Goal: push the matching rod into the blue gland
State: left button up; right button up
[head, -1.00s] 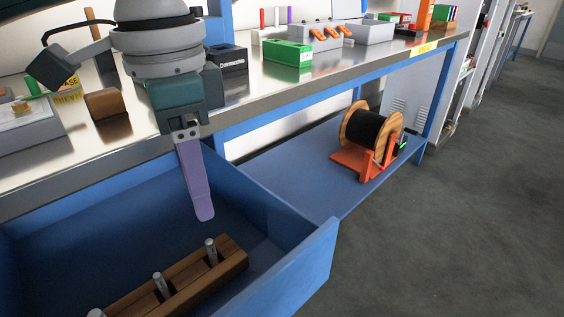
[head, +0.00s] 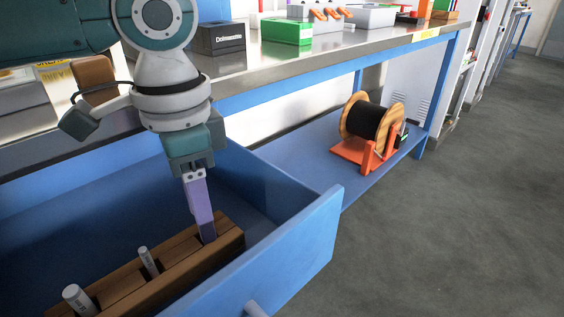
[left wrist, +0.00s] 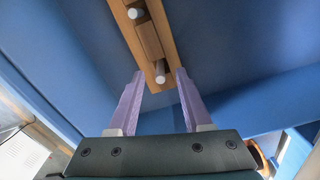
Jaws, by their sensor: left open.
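A wooden rack (head: 185,255) lies in the open blue drawer. Two grey rods, a middle one (head: 148,262) and a near one (head: 80,300), stand in it in the head view. My left gripper (head: 206,236), with purple fingers, points down at the rack's far end and hides the rod there. In the left wrist view that end rod (left wrist: 160,75) shows between the two spread fingers, with a gap on both sides. Another rod (left wrist: 133,13) stands farther along the rack. I cannot make out a blue gland. My right gripper is out of view.
The blue drawer's front wall (head: 290,250) rises close to the rack's end. The steel bench (head: 270,62) carries a green box (head: 287,30) and a black box (head: 220,38). A cable spool (head: 372,128) sits on the blue lower shelf. The floor at right is clear.

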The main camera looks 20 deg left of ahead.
pick_arm(q)
jog(key=shift+r, duration=0.1)
grip_shut()
dwell(0.6)
